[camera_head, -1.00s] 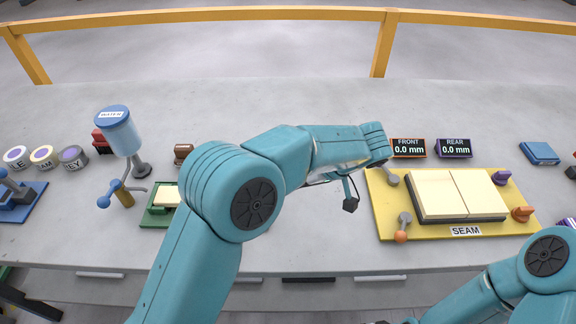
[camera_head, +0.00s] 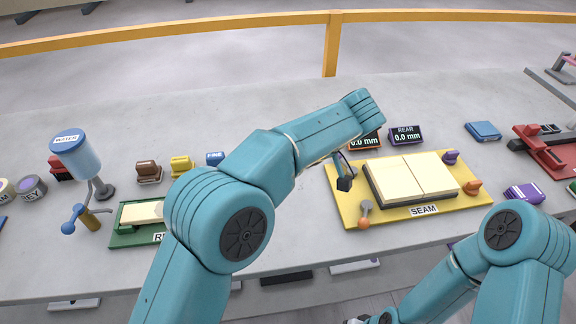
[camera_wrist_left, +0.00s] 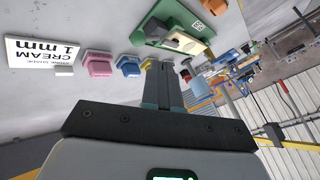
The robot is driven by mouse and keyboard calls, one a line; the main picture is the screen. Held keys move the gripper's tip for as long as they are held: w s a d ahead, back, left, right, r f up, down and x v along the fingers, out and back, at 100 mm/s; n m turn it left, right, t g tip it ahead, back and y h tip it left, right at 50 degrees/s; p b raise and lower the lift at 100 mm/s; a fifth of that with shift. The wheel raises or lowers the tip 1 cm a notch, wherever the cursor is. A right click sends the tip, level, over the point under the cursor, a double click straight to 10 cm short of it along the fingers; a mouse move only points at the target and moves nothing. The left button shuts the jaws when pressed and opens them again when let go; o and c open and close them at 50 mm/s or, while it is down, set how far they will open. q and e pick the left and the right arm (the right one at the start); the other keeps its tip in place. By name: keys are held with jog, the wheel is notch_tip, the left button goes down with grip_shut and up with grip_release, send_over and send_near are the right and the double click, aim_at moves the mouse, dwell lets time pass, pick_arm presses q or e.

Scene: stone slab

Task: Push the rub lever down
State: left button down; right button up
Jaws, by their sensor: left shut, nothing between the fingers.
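The green board (camera_head: 122,240) stands left of my left arm in the head view, with a cream pad on it. Its label shows only a first letter R; my arm covers its right part. I cannot make out its lever there. The wrist view shows a green board (camera_wrist_left: 178,14) at the top, with a grey part (camera_wrist_left: 157,28) on it that may be the lever.
A blue WATER container (camera_head: 78,158) with a blue-knobbed lever stands at left. Brown (camera_head: 148,171) and yellow blocks (camera_head: 181,166) lie behind the green board. Bare slab shows behind them.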

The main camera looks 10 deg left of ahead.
pick_arm(q)
jog(key=shift+w+d+r, duration=0.1)
jog(key=shift+d+r, duration=0.5)
jog(key=shift+d, duration=0.3)
